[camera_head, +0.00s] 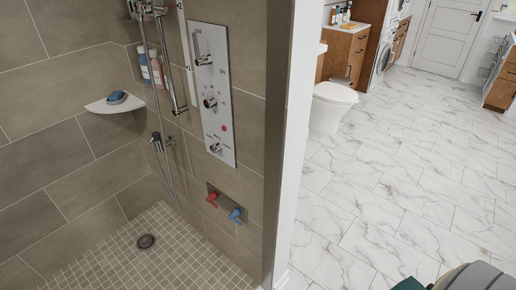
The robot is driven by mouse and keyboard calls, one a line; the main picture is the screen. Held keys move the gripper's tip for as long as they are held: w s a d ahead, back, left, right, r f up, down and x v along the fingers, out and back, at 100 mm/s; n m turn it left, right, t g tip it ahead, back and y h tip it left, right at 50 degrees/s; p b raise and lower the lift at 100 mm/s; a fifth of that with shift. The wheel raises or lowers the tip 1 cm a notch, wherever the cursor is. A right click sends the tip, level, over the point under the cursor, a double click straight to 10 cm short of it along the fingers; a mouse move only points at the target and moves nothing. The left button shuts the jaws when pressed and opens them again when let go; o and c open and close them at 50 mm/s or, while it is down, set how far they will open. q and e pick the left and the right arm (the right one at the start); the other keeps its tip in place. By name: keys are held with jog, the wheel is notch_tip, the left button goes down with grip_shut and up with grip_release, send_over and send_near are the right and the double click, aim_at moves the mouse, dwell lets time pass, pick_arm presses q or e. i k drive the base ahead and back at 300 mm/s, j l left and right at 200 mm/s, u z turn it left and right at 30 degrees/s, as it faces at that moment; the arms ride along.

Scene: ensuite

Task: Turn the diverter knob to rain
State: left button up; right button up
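A pale shower control panel (223,75) is mounted on the tiled shower wall. It carries an upper lever handle (203,60), a round middle knob (210,102) with small red marks beside it, and a lower knob (215,148). The printed labels are mostly too small to read, so I cannot tell which knob is the diverter or where it points. "ON" seems to be printed near the upper lever. Neither of my grippers is in view, and nothing touches the panel.
Below the panel are a red tap handle (212,199) and a blue tap handle (237,215). A corner shelf (108,107) holds blue soap. A wall end (285,150) borders the shower. Marble flooring (400,170) is open at right.

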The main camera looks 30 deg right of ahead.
aim_at(215, 147)
jog(key=i+l+u, duration=0.1)
jog(key=i, duration=0.3)
jog(key=i+l+u, duration=0.1)
jog(key=i, duration=0.3)
jog(key=i+l+u, duration=0.1)
jog(key=i, duration=0.3)
jog(key=i+j+u, duration=0.25)
jog(key=i+u, duration=0.15)
jog(key=i, duration=0.15)
jog(key=i+u, duration=0.4)
jog(key=i, duration=0.15)
jog(key=i+u, duration=0.4)
jog(key=i, duration=0.15)
jog(key=i+z, duration=0.35)
jog(key=z, duration=0.15)
jog(key=i+j+z, duration=0.15)
jog(key=i+z, duration=0.3)
jog(key=i+j+z, duration=0.25)
jog(key=z, duration=0.25)
